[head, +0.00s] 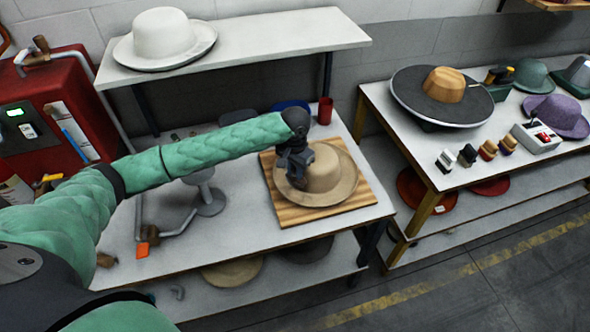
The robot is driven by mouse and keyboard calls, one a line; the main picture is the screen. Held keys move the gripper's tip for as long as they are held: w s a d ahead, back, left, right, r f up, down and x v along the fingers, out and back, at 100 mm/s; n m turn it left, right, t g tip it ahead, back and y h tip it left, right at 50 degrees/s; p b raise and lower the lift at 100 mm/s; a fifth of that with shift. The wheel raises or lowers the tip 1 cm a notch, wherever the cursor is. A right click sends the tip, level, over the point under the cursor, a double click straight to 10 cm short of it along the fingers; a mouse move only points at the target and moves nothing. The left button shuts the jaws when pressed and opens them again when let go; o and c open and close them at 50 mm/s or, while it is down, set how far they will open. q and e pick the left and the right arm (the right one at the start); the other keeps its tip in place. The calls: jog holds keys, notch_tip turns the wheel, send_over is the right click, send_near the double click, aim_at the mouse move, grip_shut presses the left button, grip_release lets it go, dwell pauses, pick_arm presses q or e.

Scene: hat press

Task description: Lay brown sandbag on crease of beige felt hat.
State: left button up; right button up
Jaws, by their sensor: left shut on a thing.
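The beige felt hat (335,175) lies on a striped wooden board on the middle bench, brim flat and crown up. My left gripper (297,178) reaches in from the left and points down at the left side of the crown. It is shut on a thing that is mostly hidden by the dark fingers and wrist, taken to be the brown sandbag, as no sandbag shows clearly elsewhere. The crease of the crown is partly covered by the gripper. I cannot tell whether the held thing touches the hat. My right gripper is out of view.
The wooden board (358,203) sits near the bench's (240,235) right end. A red cup (325,110) stands behind it, and a grey stand (208,203) is to its left. A shelf with a white hat (165,36) is above. The right table holds other hats.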

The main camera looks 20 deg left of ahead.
pick_arm(q)
jog(key=shift+f+b, duration=0.5)
jog(key=shift+f, duration=0.1)
jog(key=shift+f+b, duration=0.3)
jog(key=shift+f, duration=0.05)
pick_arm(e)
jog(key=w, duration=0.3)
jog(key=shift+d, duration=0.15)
